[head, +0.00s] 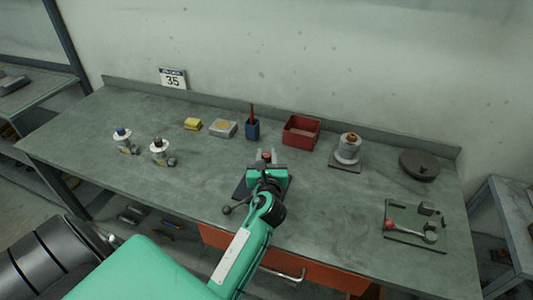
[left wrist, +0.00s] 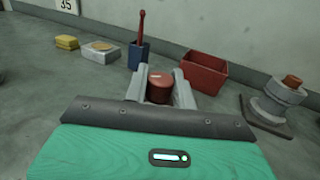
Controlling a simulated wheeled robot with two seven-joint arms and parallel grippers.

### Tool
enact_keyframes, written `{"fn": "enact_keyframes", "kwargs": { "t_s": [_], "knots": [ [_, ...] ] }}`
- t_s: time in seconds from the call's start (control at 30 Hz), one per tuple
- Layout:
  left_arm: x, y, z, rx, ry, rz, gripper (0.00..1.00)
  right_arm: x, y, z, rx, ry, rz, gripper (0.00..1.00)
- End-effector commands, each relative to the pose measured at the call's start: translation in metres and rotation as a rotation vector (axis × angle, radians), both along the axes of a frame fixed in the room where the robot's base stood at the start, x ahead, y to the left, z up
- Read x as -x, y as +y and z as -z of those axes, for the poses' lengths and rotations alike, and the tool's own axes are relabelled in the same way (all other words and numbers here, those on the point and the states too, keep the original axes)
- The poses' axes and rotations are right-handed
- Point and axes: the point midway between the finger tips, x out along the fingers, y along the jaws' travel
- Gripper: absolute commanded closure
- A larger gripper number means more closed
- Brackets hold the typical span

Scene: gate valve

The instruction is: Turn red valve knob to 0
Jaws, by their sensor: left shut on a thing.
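The red valve knob (left wrist: 159,90) is a short red cylinder with a pale mark near its top edge, seen in the left wrist view. My left gripper (left wrist: 160,74) is shut on it, one grey finger on each side. In the head view my left gripper (head: 267,157) is over the middle of the bench, with a bit of red between its fingers. The valve body below the knob is hidden by my gripper and wrist, and I cannot read any scale. My right gripper is not in view.
Behind the gripper stand a blue cup (head: 252,131) with a red tool and a red bin (head: 301,131). A grey valve with a red-brown top (head: 347,150) is to the right. Two small valves (head: 123,140) stand left. A green plate (head: 416,224) with a red-ended lever lies at right.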

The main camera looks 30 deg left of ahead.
Motion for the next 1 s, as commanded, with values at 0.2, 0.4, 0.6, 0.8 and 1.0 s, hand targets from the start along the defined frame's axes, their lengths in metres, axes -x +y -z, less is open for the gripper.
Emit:
{"fn": "enact_keyframes", "kwargs": {
  "t_s": [0.2,0.4,0.6,0.8,1.0],
  "knots": [
    [0.001,0.002,-0.006,-0.007,0.009,0.122,0.97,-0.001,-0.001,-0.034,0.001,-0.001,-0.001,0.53],
    [0.001,0.002,-0.005,-0.008,0.009,0.296,0.97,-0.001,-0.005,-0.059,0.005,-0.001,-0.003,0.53],
    [0.001,0.002,-0.001,-0.004,0.006,0.430,0.97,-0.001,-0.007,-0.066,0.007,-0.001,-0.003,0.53],
    [0.000,0.001,0.001,-0.001,0.003,0.504,0.97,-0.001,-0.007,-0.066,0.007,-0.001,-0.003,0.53],
    [0.000,0.000,0.001,0.001,0.002,0.504,0.97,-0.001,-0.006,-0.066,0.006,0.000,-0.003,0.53]
  ]
}}
